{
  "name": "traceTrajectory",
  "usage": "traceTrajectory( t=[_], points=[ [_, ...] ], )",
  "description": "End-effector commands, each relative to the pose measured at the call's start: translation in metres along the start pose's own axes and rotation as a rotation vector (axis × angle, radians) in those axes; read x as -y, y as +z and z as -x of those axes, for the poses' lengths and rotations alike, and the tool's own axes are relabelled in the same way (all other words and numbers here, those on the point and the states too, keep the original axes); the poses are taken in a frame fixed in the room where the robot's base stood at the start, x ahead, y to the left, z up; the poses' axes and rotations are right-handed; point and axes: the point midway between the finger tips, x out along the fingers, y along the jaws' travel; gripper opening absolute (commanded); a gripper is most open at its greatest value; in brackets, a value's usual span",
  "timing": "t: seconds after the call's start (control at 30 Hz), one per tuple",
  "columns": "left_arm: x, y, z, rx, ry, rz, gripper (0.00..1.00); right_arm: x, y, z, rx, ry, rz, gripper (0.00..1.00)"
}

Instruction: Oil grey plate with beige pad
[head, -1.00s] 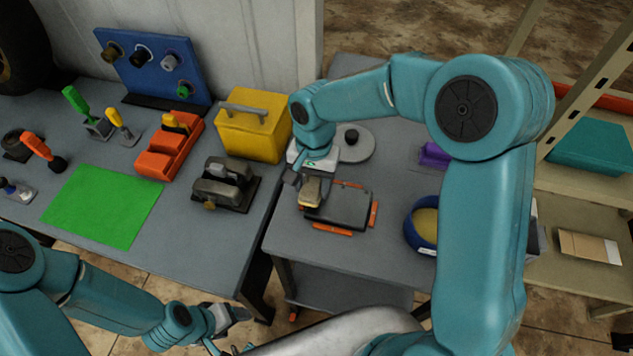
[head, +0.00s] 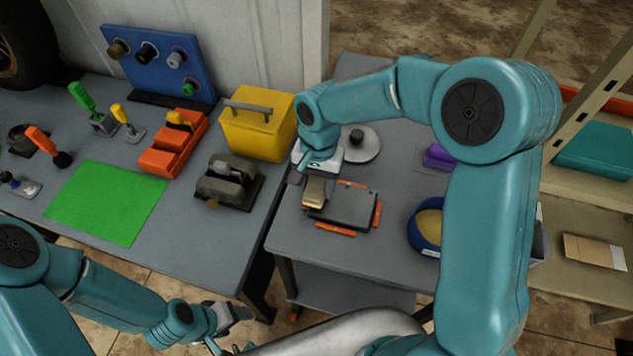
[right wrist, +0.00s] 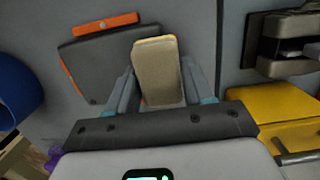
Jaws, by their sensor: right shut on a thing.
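The grey plate (head: 352,208) lies flat on the small grey table, with orange pieces along its edges. It also shows in the right wrist view (right wrist: 98,70). My right gripper (head: 316,184) is shut on the beige pad (head: 314,197), over the plate's left end. In the right wrist view the pad (right wrist: 157,75) stands between the two fingers and hides part of the plate. I cannot tell whether the pad touches the plate. My left gripper (head: 232,314) is low in front of the benches, away from the plate, and its jaws are too small to read.
A blue bowl (head: 418,238) with yellowish contents stands right of the plate, partly behind my right arm. A round grey disc with a black knob (head: 360,145) and a purple thing (head: 438,157) lie behind. A yellow box (head: 258,130) stands on the left bench.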

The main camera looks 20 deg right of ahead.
Motion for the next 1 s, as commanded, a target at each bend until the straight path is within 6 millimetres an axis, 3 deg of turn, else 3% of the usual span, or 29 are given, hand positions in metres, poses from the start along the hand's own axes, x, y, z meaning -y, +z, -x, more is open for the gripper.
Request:
traceTrajectory(
  t=[1.0],
  points=[
    [0.0031, -0.0001, -0.0084, 0.000, 0.000, 0.000, 0.66, 0.0000, -0.0013, -0.0107, 0.000, 0.000, 0.000, 0.00]
  ],
)
